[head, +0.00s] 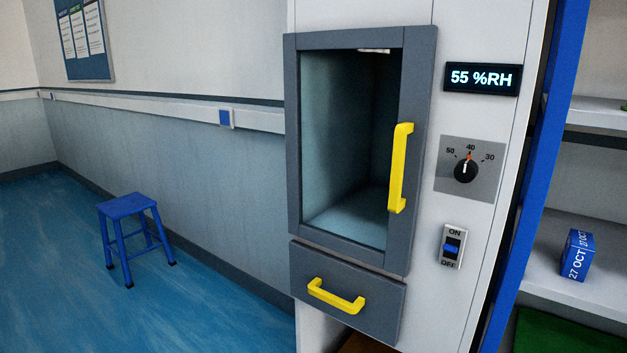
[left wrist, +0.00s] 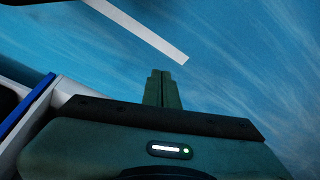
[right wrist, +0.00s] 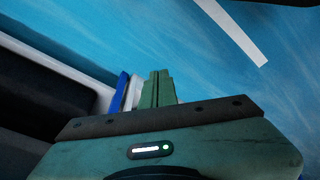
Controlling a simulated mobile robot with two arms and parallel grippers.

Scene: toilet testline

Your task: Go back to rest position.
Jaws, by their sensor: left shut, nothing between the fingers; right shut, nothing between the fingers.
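My left gripper (left wrist: 163,88) shows in the left wrist view with its green fingers together and nothing between them. It hangs over the blue floor. My right gripper (right wrist: 158,88) shows in the right wrist view, also shut and empty, with the floor beyond it and a white and blue edge close behind its fingers. Neither gripper nor arm shows in the head view. Neither gripper is seen touching anything.
A white cabinet (head: 480,215) stands ahead with a grey-framed glass door (head: 292,130), a yellow door handle (head: 400,168) and a shut drawer (head: 378,308). A shelf (head: 560,285) holds a blue box (head: 578,254) at right. A blue stool (head: 126,205) stands at left on open floor.

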